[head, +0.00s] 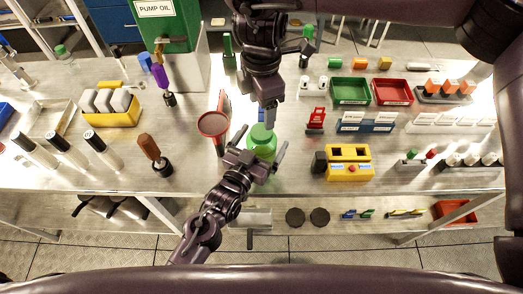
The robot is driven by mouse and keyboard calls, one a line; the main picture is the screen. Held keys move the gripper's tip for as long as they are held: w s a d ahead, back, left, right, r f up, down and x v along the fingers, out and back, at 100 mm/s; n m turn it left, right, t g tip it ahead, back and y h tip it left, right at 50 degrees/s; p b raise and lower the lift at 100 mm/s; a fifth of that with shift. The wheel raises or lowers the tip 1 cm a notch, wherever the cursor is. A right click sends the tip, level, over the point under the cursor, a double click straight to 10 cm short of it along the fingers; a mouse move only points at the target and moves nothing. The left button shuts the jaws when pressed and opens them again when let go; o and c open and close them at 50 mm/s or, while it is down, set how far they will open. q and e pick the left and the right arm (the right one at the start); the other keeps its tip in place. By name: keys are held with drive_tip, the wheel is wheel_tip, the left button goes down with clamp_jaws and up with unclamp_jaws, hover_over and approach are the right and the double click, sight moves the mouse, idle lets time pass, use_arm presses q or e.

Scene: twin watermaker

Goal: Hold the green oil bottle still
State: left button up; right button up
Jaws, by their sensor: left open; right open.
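The green oil bottle (263,141) stands on the bench near the middle of the head view. My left gripper (265,160) is open at the bottle's near side, with its fingers reaching along the lower part of it. I cannot tell whether the fingers touch it. My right gripper (267,112) comes down from above, close to the far side of the bottle's top. It is open, though its fingers overlap in this view and partly hide what is behind them.
A red-rimmed funnel (213,124) stands just left of the bottle. A yellow box (349,163) sits to the right, with a red holder (316,120) behind it. Green (350,91) and red (392,92) trays lie farther back. Screwdrivers stand at left.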

sight(261, 131)
use_arm(q)
drive_tip(key=c, duration=0.6)
use_arm(e)
drive_tip(key=shift+w, duration=0.1)
use_arm(q)
drive_tip(key=c, duration=1.4)
use_arm(e)
drive_tip(key=shift+m, duration=0.3)
use_arm(q)
drive_tip(key=shift+o, duration=0.2)
use_arm(e)
drive_tip(key=m, duration=0.9)
drive_tip(key=shift+m, duration=0.3)
drive_tip(key=m, duration=0.7)
drive_tip(key=shift+f+m, duration=0.4)
drive_tip(key=shift+f, duration=3.65)
